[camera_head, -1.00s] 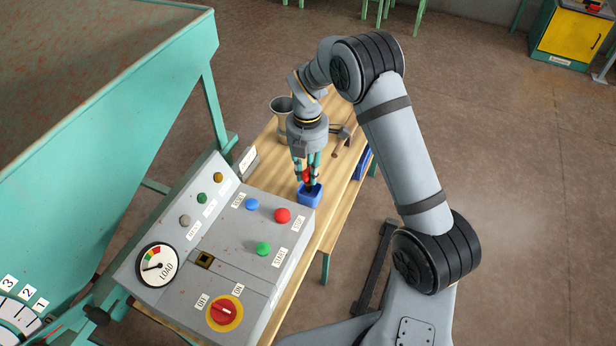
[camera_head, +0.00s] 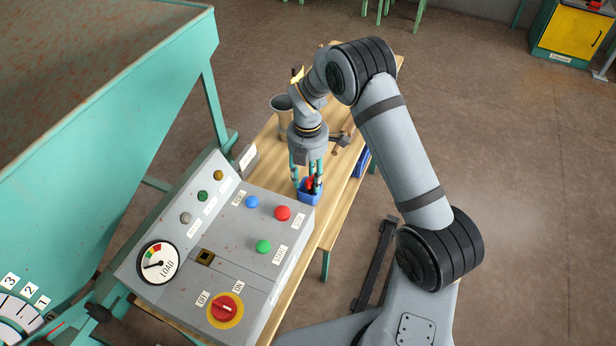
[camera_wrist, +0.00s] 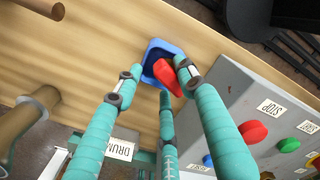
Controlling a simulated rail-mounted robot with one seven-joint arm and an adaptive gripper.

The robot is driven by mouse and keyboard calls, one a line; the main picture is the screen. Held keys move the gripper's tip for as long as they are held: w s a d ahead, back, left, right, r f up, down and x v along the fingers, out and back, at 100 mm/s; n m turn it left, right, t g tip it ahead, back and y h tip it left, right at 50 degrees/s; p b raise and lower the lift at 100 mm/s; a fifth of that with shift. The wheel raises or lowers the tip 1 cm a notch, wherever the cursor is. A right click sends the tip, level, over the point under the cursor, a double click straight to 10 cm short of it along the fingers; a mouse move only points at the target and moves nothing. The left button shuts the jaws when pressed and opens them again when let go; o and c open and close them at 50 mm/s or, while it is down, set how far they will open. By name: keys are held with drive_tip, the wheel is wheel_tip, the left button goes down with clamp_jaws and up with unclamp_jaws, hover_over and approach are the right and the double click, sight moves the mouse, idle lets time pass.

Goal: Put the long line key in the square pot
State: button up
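A red piece, likely the long line key (camera_head: 310,183), is in the small blue square pot (camera_head: 310,197) on the wooden bench. In the wrist view the red key (camera_wrist: 168,78) rests inside the blue pot (camera_wrist: 154,50), tilted, with one end at the rim near me. Its lower part is hidden. My gripper (camera_head: 306,185) is right above the pot, pointing down. In the wrist view its three teal fingers (camera_wrist: 160,82) are spread apart around the key. The right finger is close beside the key; I cannot tell if they touch.
A grey control panel (camera_head: 222,255) with buttons and a red switch stands close in front of the pot. A metal cup (camera_head: 282,104) and a hammer (camera_head: 342,139) are behind on the bench (camera_head: 345,190). A blue container (camera_head: 361,162) is at the bench's right edge.

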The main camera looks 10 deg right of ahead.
drive_tip(key=shift+r, duration=0.1)
wheel_tip(320, 180, up, 12)
idle(0.6)
drive_tip(key=shift+r, duration=0.1)
